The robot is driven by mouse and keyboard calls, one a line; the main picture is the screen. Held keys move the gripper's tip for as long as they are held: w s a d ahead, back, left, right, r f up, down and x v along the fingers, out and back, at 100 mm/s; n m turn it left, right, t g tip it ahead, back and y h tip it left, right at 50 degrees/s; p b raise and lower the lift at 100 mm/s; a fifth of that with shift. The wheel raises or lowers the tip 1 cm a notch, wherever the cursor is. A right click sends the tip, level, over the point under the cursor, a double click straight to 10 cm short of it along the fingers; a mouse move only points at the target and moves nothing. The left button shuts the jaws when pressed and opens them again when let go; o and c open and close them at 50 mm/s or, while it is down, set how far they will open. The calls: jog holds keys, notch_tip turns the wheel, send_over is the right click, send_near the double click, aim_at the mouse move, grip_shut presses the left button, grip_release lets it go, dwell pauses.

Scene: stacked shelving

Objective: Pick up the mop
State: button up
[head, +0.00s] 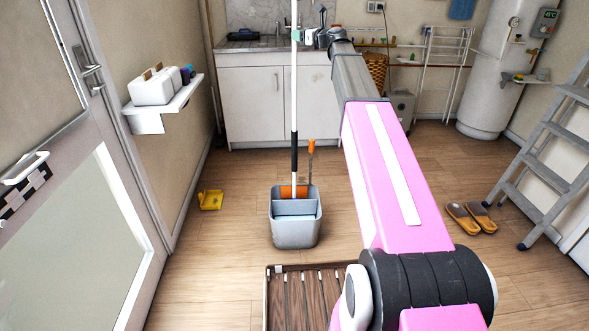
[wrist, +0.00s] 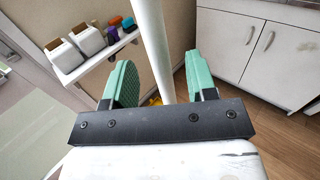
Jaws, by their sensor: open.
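The mop (head: 294,90) stands nearly upright in a grey bucket (head: 295,237). Its long handle is white with a black section low down, and its lower end is hidden inside the bucket. My gripper (head: 297,36) is at the upper part of the handle, with teal fingers. In the wrist view my gripper (wrist: 159,70) is open, and the white mop handle (wrist: 152,40) shows between its two fingers, with a gap on each side. I cannot tell exactly how deep the handle sits between them.
An orange-handled tool (head: 311,150) also stands in the bucket. A wall shelf (head: 165,108) with white containers is at left. A yellow object (head: 210,200), slippers (head: 470,217) and a slatted wooden rack (head: 275,300) lie on the floor. A stepladder (head: 545,165) stands at right; cabinets (head: 250,105) are behind.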

jog(key=x, duration=0.5)
jog(key=shift+a, duration=0.25)
jog(key=shift+s, duration=0.1)
grip_shut()
